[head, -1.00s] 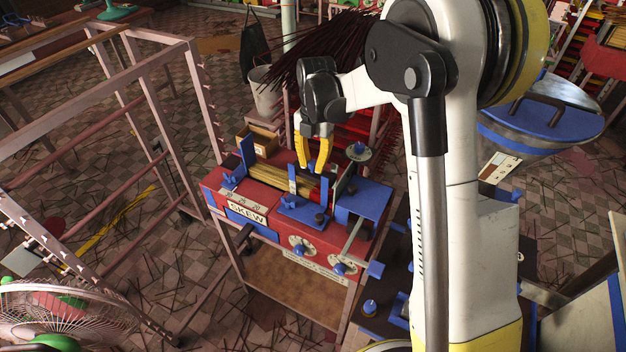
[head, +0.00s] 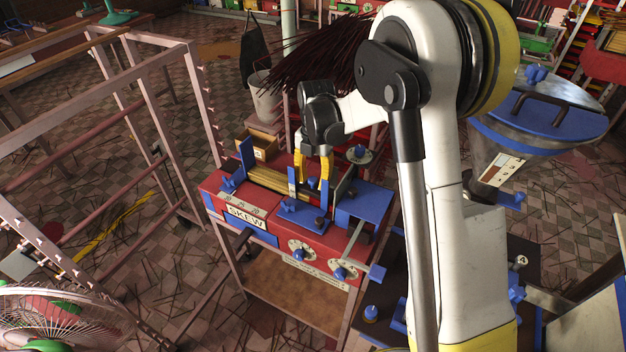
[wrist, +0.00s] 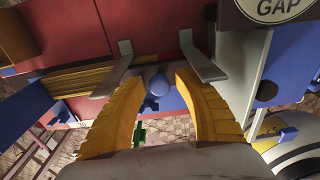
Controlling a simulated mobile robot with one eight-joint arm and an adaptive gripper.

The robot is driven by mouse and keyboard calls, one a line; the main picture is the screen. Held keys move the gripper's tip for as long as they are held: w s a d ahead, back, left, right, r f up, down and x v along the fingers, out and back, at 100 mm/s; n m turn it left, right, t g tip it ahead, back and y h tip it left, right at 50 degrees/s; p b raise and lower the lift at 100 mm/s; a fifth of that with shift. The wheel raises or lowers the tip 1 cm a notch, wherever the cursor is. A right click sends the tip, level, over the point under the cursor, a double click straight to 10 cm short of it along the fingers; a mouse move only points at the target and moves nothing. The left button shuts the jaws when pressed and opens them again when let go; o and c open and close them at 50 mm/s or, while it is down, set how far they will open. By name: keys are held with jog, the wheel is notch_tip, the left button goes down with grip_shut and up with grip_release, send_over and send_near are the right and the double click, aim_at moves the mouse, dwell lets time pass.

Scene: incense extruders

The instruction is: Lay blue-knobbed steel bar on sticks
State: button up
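The bundle of pale sticks (head: 268,180) lies in the trough of the red machine and also shows in the wrist view (wrist: 85,79). A blue knob (head: 312,183) shows low between the yellow fingers of my gripper (head: 313,182). My gripper is open over the right end of the trough. Whether it touches the bar is unclear.
Blue upright plates (head: 247,155) flank the trough. A blue block with a knob (head: 303,215) stands on the machine's front, and a blue plate (head: 367,200) lies at its right. A small wooden box (head: 259,146) stands behind. A pinkish rack (head: 160,110) is at left.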

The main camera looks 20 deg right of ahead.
aim_at(314, 177)
jog(key=s+r+m+t+p, duration=0.1)
jog(key=s+r+m+p, duration=0.2)
jog(key=r, duration=0.6)
jog(key=s+r+m+t+p, duration=0.1)
jog(key=s+r+m, duration=0.25)
jog(key=r, duration=0.65)
jog(key=s+r+m+t, duration=0.1)
jog(key=s+m+t, duration=0.4)
jog(key=s+m, duration=1.2)
jog(key=m, duration=0.4)
jog(key=shift+s+r+t+h, duration=0.2)
jog(key=shift+r+t+h, duration=0.1)
jog(key=shift+t, duration=0.1)
